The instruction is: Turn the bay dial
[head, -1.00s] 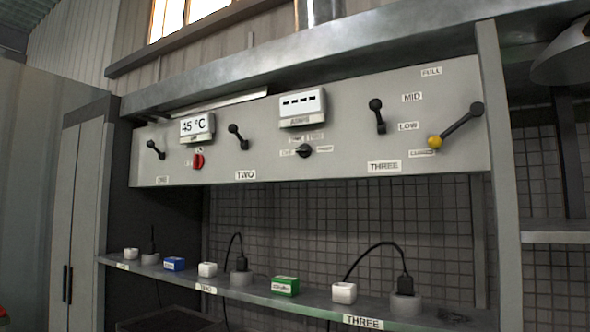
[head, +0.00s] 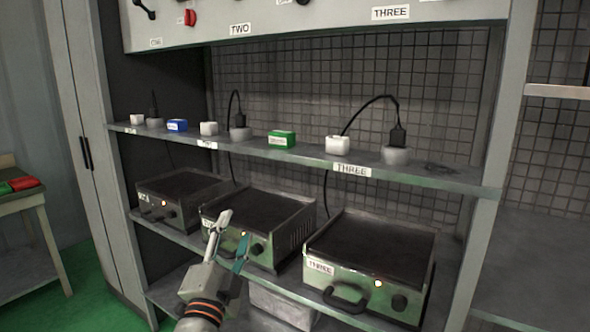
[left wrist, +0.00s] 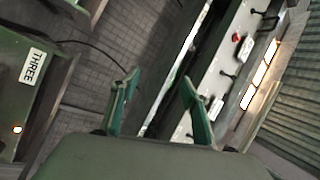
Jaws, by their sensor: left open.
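My left gripper (head: 231,236) is open and empty, held up in front of the middle hot plate (head: 258,212). That plate's black round dial (head: 257,248) shows just right of the fingers; I cannot tell whether they touch it. The hot plate labelled THREE (head: 370,250) stands to the right, with a black dial (head: 399,302) and a lit lamp. A smaller-looking plate (head: 180,188) stands at the left with its own dial (head: 168,213). In the left wrist view, both green fingers (left wrist: 159,98) are spread with nothing between them. My right gripper is not in view.
The control panel (head: 300,22) is cut off at the top, with a red switch (head: 190,17). A narrow shelf (head: 440,180) carries plugs, white blocks, a blue box (head: 177,125) and a green box (head: 281,139). A side table (head: 20,204) stands at the left.

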